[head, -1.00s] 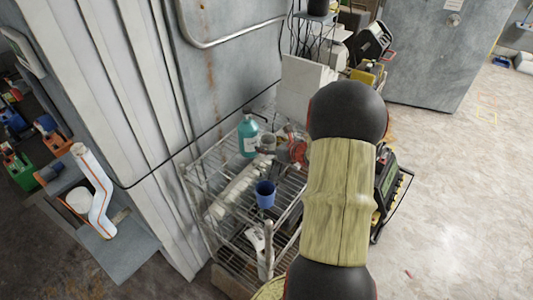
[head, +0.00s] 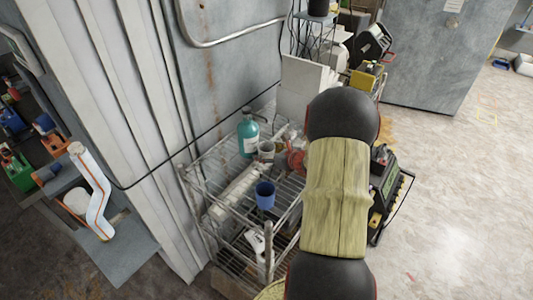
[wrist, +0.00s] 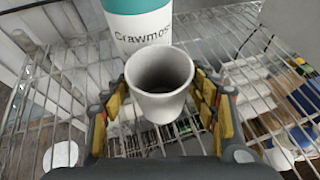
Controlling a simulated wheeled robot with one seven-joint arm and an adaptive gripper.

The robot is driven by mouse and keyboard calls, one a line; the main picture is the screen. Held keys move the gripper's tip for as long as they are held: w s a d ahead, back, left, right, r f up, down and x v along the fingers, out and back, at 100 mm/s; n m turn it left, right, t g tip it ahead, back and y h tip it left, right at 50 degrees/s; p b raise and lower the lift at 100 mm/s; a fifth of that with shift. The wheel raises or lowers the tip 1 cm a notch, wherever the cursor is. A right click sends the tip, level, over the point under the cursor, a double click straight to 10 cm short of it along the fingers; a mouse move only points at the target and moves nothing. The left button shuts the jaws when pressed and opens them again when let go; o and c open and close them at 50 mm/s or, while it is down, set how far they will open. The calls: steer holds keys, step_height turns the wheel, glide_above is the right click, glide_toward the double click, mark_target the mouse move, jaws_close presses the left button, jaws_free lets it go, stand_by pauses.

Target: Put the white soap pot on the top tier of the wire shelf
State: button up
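The white soap pot (wrist: 160,104), a tapered, light grey-white cup with an open top, shows in the wrist view between the fingers of my gripper (wrist: 164,82). Narrow gaps show between its sides and the yellow finger pads, so the gripper looks open around it. In the head view the pot (head: 266,148) is upright beside a teal bottle (head: 248,138), over the top tier of the wire shelf (head: 222,190). It appears to stand on that tier, but its base contact is not clear. In the head view my arm hides most of my gripper.
The labelled bottle (wrist: 138,25) is just behind the pot. A blue cup (head: 265,194) stands on the shelf's near part. White panels (head: 305,88) stand at the far end. The corrugated wall borders the shelf on the left; open floor lies right.

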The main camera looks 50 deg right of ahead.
steer(key=shift+o, duration=0.4)
steer(key=shift+r, duration=0.15)
steer(key=shift+s+r, duration=0.2)
steer(key=shift+s, duration=0.05)
steer(key=p+v, duration=0.2)
steer(key=v, duration=0.9)
steer(key=w+a+r+n+g+y, duration=0.25)
steer(key=a+r+n, duration=0.25)
steer(key=a+n, duration=0.65)
steer(key=w+a+r+n+g+y, duration=0.2)
steer(key=a+r+n+y, duration=0.4)
steer(key=a, duration=1.1)
steer(key=s+a+r+n+g+h, duration=0.1)
steer(key=s+a+r+n+h, duration=0.2)
steer(key=s+n, duration=0.4)
steer(key=s+a+r+n+g+h, duration=0.1)
steer(key=s+a+r+n+h, duration=0.2)
steer(key=s+a+n, duration=0.4)
steer(key=a+r+n, duration=0.1)
steer(key=n, duration=0.5)
steer(key=shift+r, duration=0.4)
